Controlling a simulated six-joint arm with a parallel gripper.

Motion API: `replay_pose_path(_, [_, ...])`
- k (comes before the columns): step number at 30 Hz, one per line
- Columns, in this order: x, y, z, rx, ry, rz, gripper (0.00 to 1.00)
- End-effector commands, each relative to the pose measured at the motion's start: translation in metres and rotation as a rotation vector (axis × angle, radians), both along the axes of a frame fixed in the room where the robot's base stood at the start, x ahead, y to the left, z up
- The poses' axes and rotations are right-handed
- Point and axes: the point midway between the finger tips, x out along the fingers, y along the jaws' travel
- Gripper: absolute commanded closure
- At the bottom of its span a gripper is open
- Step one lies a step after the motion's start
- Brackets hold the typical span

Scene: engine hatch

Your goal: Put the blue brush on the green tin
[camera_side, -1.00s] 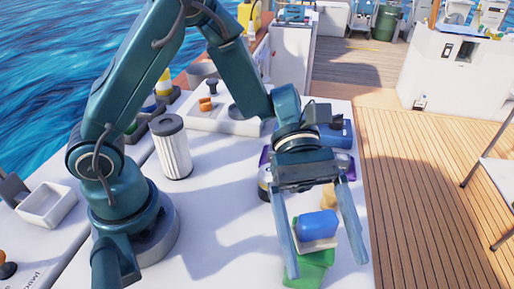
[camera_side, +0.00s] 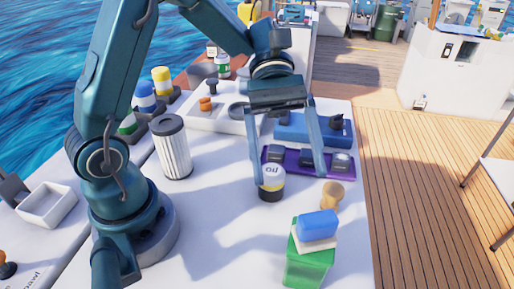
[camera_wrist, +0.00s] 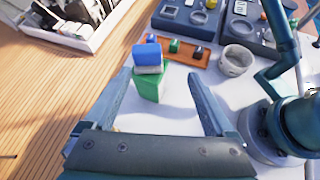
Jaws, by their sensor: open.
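The blue brush (camera_side: 317,222), a blue block with pale bristles below, rests on top of the green tin (camera_side: 309,268) near the front edge of the white worktop. In the wrist view the blue brush (camera_wrist: 147,56) and the green tin (camera_wrist: 152,88) show ahead of my fingers, with the brush on the tin's top. My gripper (camera_side: 289,178) is open and empty, apart from the brush and farther back, over the area by the purple tray. Its two fingers (camera_wrist: 160,76) also show spread wide in the wrist view.
A purple tray (camera_side: 292,166), a white-lidded round jar (camera_side: 271,189) and a tan wooden piece (camera_side: 332,195) stand behind the tin. A blue case (camera_side: 300,133) is farther back. A white ribbed filter (camera_side: 172,154) stands left. The worktop left of the tin is clear.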

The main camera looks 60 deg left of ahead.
Motion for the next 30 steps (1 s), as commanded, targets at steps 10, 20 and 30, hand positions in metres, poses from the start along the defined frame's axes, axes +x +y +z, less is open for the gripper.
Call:
replay_pose_path(10, [-0.050, 0.036, -0.006, 0.389, -0.606, -0.339, 0.11])
replay_pose_path(20, [-0.062, 0.084, -0.005, 0.744, -1.127, -0.677, 0.11])
replay_pose_path(30, [-0.060, 0.099, 0.000, 0.874, -1.292, -0.801, 0.11])
